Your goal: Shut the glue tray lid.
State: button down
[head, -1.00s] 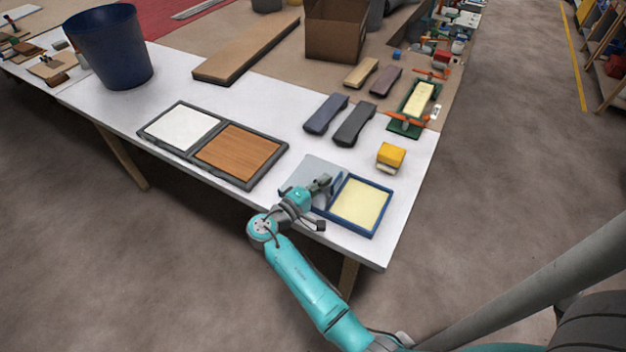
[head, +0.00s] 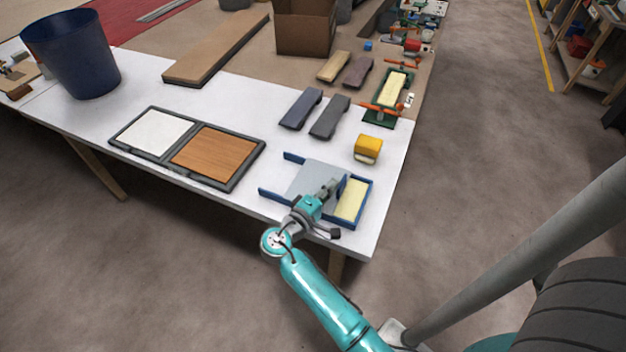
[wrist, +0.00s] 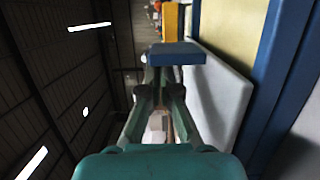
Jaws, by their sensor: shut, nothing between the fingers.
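The glue tray (head: 366,204) is a blue frame near the front right corner of the white table. Its flat grey lid (head: 308,180) lies part way across it, between blue side rails. A strip of pale yellow glue (head: 351,201) shows uncovered on the right. My gripper (head: 334,187) is shut and empty, low over the lid, at the left side of the lid's upright blue handle. In the wrist view the blue handle (wrist: 176,53) hides my fingertips; they look close against it, contact unclear. The lid (wrist: 222,95) and glue (wrist: 228,28) show to the right.
A yellow block (head: 368,147) stands just behind the tray. Two dark sanding blocks (head: 329,117) lie further back. A hinged two-panel case (head: 215,155) lies left, with clear tabletop between. A dark blue bucket (head: 72,58) stands far left. The table's front edge is close to the tray.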

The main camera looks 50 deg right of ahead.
jog(key=s+d, duration=0.1)
jog(key=s, duration=0.4)
jog(key=s+d, duration=0.1)
jog(key=s, duration=0.1)
jog(key=shift+s+d, duration=0.25)
jog(key=shift+d, duration=0.05)
